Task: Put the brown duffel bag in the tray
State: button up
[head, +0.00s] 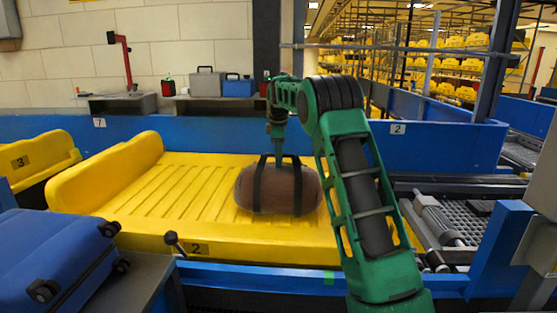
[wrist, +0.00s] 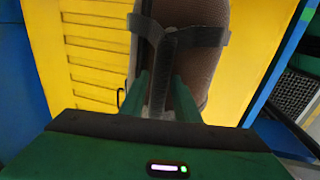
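The brown duffel bag (head: 266,190), with dark straps and handles, is over the right part of the yellow tray (head: 160,198) marked 2. Its underside appears to rest on the tray floor, though a small gap cannot be ruled out. My gripper (head: 277,153) points down at the top of the bag, between its raised handles. In the wrist view the two green fingers of my gripper (wrist: 160,85) are apart, with a dark strap between their tips. Whether they press on it is unclear. The bag (wrist: 205,50) fills the upper middle there, above the yellow tray (wrist: 85,55).
A blue suitcase (head: 50,258) lies on a grey surface at the lower left. Another yellow tray (head: 35,158), marked 3, is at the far left. Blue conveyor walls (head: 215,135) run behind and in front. The left part of tray 2 is empty. A roller section (head: 445,220) is at right.

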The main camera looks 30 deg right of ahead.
jog(key=shift+r, duration=0.1)
notch_tip(320, 180, up, 12)
jog(key=s+a+f, duration=0.1)
jog(key=s, duration=0.1)
jog(key=s+r+m, duration=0.1)
jog(key=s+m, duration=0.4)
jog(key=s, duration=0.7)
jog(key=s+a+f+m, duration=0.2)
jog(key=s+f+m, duration=0.2)
jog(key=s, duration=1)
jog(key=s+a+f+m+g+y, duration=0.1)
jog(key=s+a+f+m, duration=0.2)
jog(key=s+f, duration=0.5)
jog(key=s+a+f+m, duration=0.3)
jog(key=s+f+m, duration=0.2)
jog(key=s, duration=1.5)
jog(key=shift+s+a+f+m+g, duration=0.15)
jog(key=shift+s+f+m+g, duration=0.15)
jog(key=shift+f+g, duration=0.15)
jog(key=shift+w, duration=0.1)
jog(key=shift+w+f, duration=0.3)
jog(key=shift+w, duration=0.25)
